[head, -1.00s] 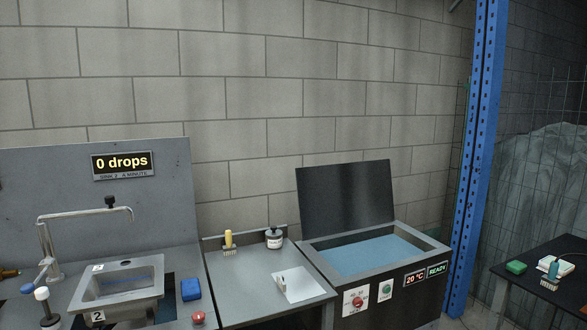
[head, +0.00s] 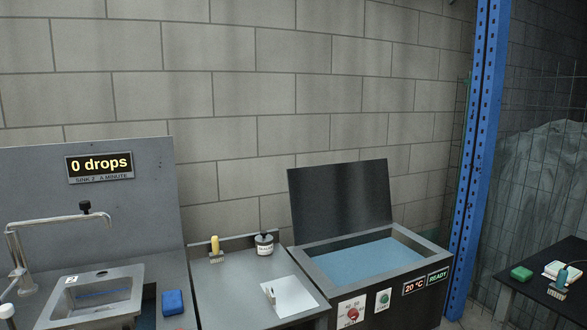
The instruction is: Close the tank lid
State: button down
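The tank (head: 345,295) stands right of centre in the head view, a dark box with a grey rim and blue water (head: 368,263) inside. Its dark lid (head: 341,195) is open, standing up at the back of the tank and leaning slightly back near the wall. The front panel carries a red knob, a green button, a "20 °C" display (head: 414,286) and a "READY" display (head: 438,277). My gripper is not in view.
A sink (head: 128,283) with a tap (head: 60,218) and a blue sponge (head: 172,302) is at left. A side table (head: 215,285) holds a brush, a jar and a white sheet. A blue post (head: 480,150) and a dark table (head: 530,293) are at right.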

aim_at(327, 202)
jog(key=z, duration=0.2)
jog(key=i, duration=0.95)
jog(key=z, duration=0.55)
